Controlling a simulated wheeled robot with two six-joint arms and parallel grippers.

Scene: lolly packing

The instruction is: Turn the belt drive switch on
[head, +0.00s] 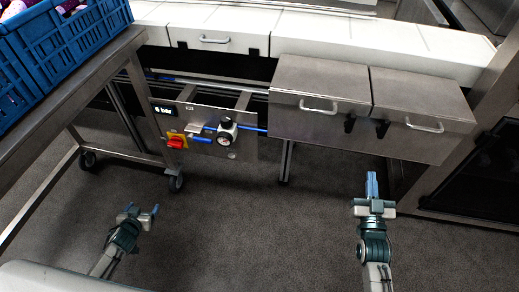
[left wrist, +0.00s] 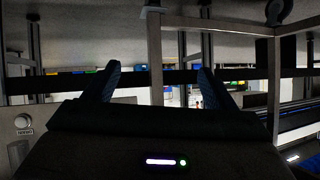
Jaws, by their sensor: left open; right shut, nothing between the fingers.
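A red rotary switch (head: 176,142) on a yellow plate sits on the steel panel under the conveyor in the head view; its label and set position are too small to read. My left gripper (head: 143,207) is open and empty, in front of and below this panel, well apart from it. In the left wrist view its two fingers (left wrist: 158,77) stand spread with nothing between them. A round light knob (left wrist: 24,121) with a small unreadable label shows on a grey panel at the left of that view. My right gripper (head: 372,184) is shut and empty, low at the right.
A wheeled steel table (head: 95,78) with a blue crate (head: 75,42) stands at left. Steel boxes with handles (head: 320,98) jut out at right. The floor between is clear.

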